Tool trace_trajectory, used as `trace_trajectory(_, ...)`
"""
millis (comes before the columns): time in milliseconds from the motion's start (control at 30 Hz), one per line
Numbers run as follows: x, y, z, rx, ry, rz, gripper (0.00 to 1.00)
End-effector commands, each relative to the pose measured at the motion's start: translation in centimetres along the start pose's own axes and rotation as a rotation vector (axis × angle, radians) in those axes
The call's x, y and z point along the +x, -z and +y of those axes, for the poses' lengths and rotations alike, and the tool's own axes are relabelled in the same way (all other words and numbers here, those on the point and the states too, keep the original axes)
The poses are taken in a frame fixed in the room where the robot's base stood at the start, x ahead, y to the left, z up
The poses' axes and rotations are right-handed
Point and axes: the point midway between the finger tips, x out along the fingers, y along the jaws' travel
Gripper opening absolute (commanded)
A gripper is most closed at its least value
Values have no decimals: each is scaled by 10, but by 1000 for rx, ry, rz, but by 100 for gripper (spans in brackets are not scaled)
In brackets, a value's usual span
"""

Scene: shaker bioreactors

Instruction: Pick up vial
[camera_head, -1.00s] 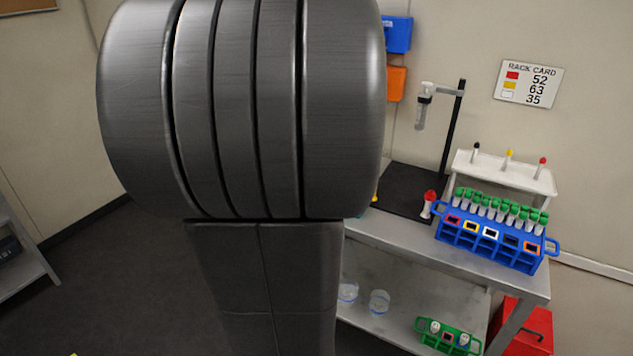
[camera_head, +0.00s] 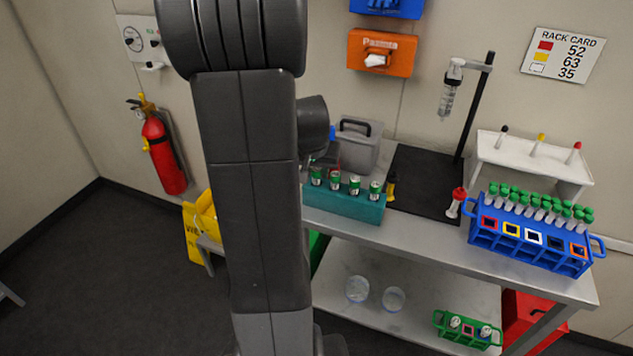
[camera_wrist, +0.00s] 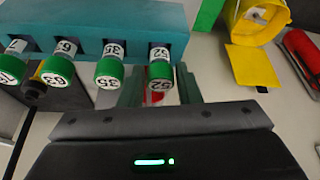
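A teal rack (camera_head: 344,206) stands on the bench and holds several green-capped vials in a row. In the wrist view the rack (camera_wrist: 110,20) is at the top, with vials marked 52 (camera_wrist: 160,74), 35 (camera_wrist: 109,72) and 63 (camera_wrist: 57,70), plus one at the left edge (camera_wrist: 12,70) whose label is cut off. My gripper (camera_wrist: 160,92) is open, with its greenish fingers to either side of vial 52 in the picture. I cannot tell whether they touch it. My arm hides most of the gripper in the head view.
A blue rack (camera_head: 530,246) of green-capped tubes and a white stand (camera_head: 560,175) are at the right. A red-capped tube (camera_head: 456,203) stands by a black clamp stand (camera_head: 473,110). A grey box (camera_head: 357,150) is behind the teal rack. A wall card (camera_head: 563,55) reads 52, 63, 35.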

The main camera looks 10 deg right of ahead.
Motion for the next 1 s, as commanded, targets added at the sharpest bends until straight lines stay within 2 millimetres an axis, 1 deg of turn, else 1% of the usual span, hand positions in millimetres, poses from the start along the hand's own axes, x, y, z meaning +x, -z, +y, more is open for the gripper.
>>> trace_trajectory(100,6,0,0,0,-1,-1,30)
trace_trajectory(333,7,0,0,0,-1,1,30)
trace_trajectory(400,7,0,0,0,-1,1,16)
trace_trajectory(467,7,0,0,0,-1,1,5)
trace_trajectory(500,7,0,0,0,-1,1,1)
trace_trajectory(800,5,1,0,0,-1,1,0)
trace_trajectory(1000,-7,6,0,0,0,1,0)
